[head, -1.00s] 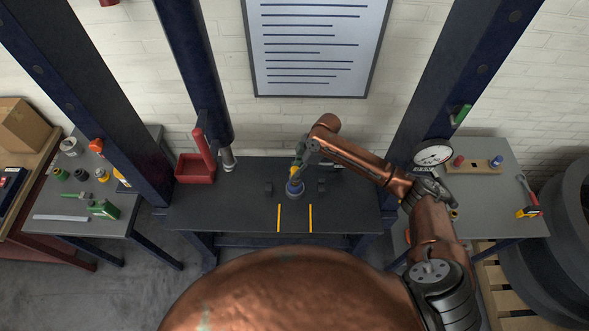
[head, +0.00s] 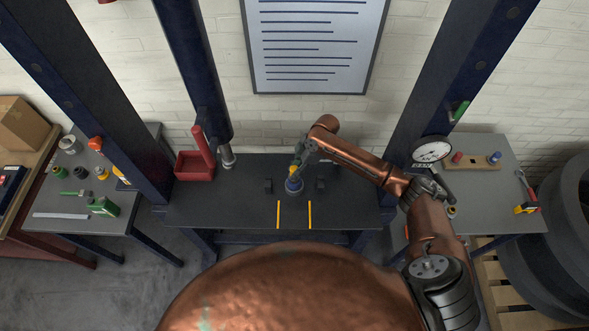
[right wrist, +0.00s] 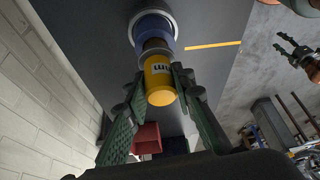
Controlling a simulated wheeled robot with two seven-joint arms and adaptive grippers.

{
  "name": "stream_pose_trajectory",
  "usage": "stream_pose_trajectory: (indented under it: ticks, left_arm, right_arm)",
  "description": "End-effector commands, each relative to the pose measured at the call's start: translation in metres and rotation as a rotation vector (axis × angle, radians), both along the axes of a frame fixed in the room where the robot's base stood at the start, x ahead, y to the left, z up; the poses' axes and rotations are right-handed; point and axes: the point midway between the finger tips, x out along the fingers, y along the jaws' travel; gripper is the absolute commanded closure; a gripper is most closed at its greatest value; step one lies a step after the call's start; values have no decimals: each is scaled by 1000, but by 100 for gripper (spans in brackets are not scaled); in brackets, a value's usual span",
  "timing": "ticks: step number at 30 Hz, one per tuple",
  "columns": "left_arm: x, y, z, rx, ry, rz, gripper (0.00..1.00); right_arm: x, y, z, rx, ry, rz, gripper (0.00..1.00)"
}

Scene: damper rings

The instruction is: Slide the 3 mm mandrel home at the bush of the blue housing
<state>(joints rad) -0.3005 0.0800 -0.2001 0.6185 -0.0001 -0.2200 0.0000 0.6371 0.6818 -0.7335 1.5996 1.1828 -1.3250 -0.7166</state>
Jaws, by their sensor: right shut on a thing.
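The blue housing (head: 294,186) stands on the dark bench between two small dark blocks. My left gripper (right wrist: 281,43) is open and empty, off to the side in the right wrist view.
A red bin (head: 194,166) and a press ram (head: 227,157) are left of the housing. Two yellow lines (head: 294,214) mark the clear bench front. A dial gauge (head: 431,151) is at the right. Side tables (head: 82,222) hold rings, bottles and tools.

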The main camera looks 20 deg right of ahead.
Motion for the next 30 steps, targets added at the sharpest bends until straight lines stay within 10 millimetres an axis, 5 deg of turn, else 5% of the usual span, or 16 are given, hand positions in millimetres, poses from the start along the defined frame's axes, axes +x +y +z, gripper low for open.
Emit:
stream_pose_trajectory:
  ticks: [30]
  left_arm:
    - [2,0,-1,0,-2,0,56]
  right_arm:
    - [1,0,-6,1,-2,0,100]
